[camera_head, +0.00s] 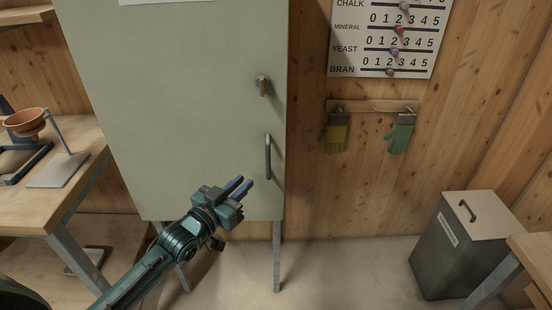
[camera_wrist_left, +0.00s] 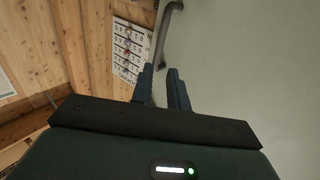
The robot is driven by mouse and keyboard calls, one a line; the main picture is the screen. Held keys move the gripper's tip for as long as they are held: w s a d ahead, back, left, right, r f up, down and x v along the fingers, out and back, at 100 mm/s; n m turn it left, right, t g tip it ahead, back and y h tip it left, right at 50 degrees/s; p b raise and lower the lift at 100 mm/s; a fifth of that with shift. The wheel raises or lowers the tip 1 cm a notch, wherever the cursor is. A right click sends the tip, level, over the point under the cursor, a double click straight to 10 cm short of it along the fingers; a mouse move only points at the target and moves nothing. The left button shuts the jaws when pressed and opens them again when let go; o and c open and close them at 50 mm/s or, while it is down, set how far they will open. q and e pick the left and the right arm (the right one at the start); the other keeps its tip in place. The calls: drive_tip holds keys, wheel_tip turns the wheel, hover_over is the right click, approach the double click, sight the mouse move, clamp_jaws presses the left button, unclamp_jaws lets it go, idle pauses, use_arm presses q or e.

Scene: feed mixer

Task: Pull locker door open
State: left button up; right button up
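The locker door (camera_head: 185,120) is a tall pale grey-green panel and looks shut. Its vertical bar handle (camera_head: 267,157) is near the right edge, below a small latch knob (camera_head: 262,86). My left gripper (camera_head: 243,184) is in front of the door's lower right part, below and left of the handle. In the left wrist view its two fingers (camera_wrist_left: 162,80) are apart with nothing between them. The handle (camera_wrist_left: 164,38) shows beyond the fingertips there, apart from them. My right gripper is in neither view.
A wooden bench (camera_head: 60,190) with a scale and an orange bowl (camera_head: 25,120) stands on the left. A grey lidded bin (camera_head: 450,250) stands at lower right. The floor before the door's right edge is clear.

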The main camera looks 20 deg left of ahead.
sight(267, 162)
use_arm(q)
drive_tip(key=x, duration=1.2)
drive_tip(key=shift+c, duration=0.5)
drive_tip(key=shift+f, duration=0.1)
clamp_jaws()
drive_tip(key=shift+s, duration=0.1)
